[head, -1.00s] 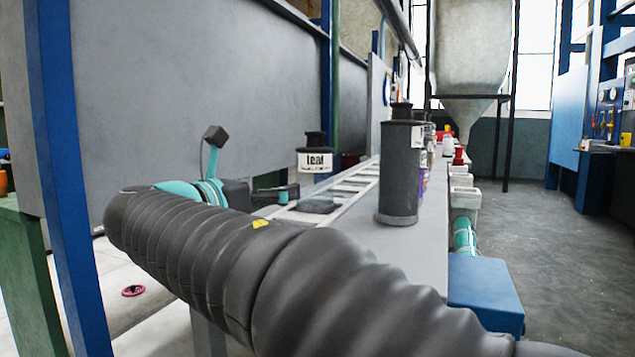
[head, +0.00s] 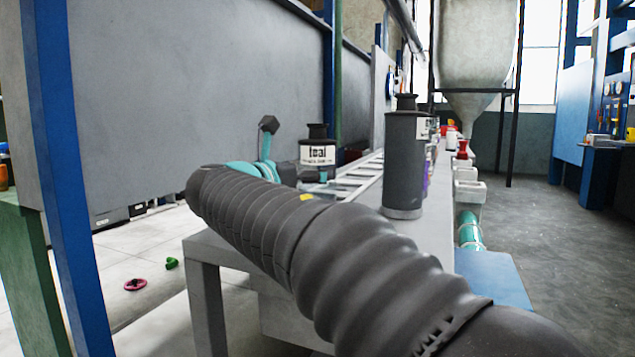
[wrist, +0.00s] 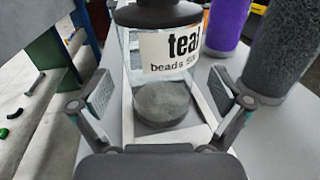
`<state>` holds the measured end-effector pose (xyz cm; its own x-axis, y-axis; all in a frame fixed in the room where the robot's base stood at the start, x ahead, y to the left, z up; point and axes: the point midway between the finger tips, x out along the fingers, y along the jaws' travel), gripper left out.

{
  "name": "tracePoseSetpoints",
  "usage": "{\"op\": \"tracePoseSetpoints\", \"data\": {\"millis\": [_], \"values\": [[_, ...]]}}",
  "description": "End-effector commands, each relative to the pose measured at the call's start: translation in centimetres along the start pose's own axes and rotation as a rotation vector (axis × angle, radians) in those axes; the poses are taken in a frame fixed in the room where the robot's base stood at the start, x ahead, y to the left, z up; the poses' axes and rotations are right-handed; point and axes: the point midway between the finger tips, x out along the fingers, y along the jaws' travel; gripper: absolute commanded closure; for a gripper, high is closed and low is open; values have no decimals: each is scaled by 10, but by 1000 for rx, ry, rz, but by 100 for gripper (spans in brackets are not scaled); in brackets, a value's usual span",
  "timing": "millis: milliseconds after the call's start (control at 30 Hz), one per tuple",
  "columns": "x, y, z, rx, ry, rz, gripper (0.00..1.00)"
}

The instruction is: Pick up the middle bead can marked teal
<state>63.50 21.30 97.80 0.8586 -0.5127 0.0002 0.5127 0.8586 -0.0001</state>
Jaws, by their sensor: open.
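The bead can marked teal (head: 317,153) stands upright on the grey bench beyond my arm in the head view. It has a dark cap, a white label and a clear body. In the wrist view the teal can (wrist: 165,104) is straight ahead, with dark grey contents at its bottom. My gripper (wrist: 165,108) is open, with one finger on each side of the can's lower part. I cannot tell whether either finger touches it.
A tall dark grey can (head: 404,165) stands on the bench (head: 436,225) to the right. In the wrist view a purple can (wrist: 226,26) and a grey-beaded can (wrist: 284,50) stand close on the right. A pink ring (head: 135,285) lies on the floor at left.

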Motion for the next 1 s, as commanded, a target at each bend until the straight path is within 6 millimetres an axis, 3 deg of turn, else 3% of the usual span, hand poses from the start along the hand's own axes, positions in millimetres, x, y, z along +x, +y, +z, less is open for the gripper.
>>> {"op": "tracePoseSetpoints", "data": {"millis": [200,467,800,1000], "values": [[32,0,-1,-1,1,-3,0],[36,0,0,0,0,0,0],[36,0,1,1,-1,0,76],[36,0,2,1,-1,0,76]]}}
